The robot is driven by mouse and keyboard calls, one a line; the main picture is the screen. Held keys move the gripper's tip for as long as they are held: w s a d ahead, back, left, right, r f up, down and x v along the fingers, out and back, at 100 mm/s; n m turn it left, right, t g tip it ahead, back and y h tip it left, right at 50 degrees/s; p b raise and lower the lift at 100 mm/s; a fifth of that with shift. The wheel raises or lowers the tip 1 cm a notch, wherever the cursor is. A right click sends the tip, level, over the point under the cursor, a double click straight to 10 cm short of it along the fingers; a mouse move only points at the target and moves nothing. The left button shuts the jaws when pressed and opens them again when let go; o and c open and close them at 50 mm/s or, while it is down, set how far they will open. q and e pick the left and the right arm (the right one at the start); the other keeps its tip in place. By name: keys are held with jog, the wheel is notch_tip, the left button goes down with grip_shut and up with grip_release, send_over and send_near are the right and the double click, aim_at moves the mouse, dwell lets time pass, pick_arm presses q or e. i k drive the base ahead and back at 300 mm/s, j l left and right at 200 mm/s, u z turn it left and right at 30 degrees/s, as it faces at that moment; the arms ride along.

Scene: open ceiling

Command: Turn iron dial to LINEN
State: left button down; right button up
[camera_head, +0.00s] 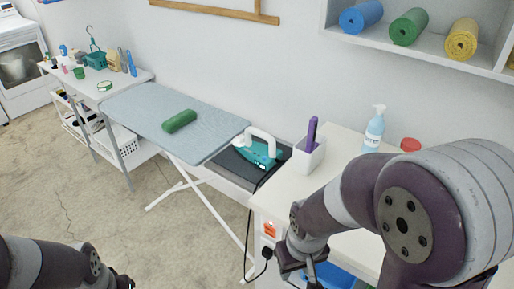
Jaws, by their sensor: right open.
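The iron (262,155) is teal with a white handle. It rests on the dark pad at the near right end of the ironing board (160,105). Its dial and any LINEN mark are too small to make out. A cord runs from it down past the board's end. My right gripper (312,276) is open at the bottom edge, in front of the white counter and apart from the iron, nearer to me. It is partly cut off by the frame.
A green roll (179,121) lies on the board. The white counter (345,160) beside the iron holds a white cup with a purple item (312,135) and a blue bottle (374,130). A shelf with rolled towels (408,27) hangs above. The floor at left is clear.

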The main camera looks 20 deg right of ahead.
aim_at(240, 138)
jog(key=i+z, duration=0.15)
jog(key=z, duration=0.25)
jog(key=i+j+z, duration=0.1)
jog(key=z, duration=0.25)
jog(key=i+j+z, duration=0.1)
jog(key=z, duration=0.3)
jog(key=i+j+z, duration=0.1)
jog(key=j, duration=0.25)
jog(key=i+j+z, duration=0.1)
jog(key=i+j, duration=0.15)
jog(key=j, duration=0.15)
jog(key=i+j+z, duration=0.1)
jog(key=j, duration=0.3)
jog(key=i+j+z, duration=0.1)
jog(key=i+j, duration=0.15)
jog(key=j, duration=0.15)
jog(key=i+j+z, duration=0.1)
jog(key=j, duration=0.3)
jog(key=i+j+z, duration=0.1)
jog(key=j, duration=0.35)
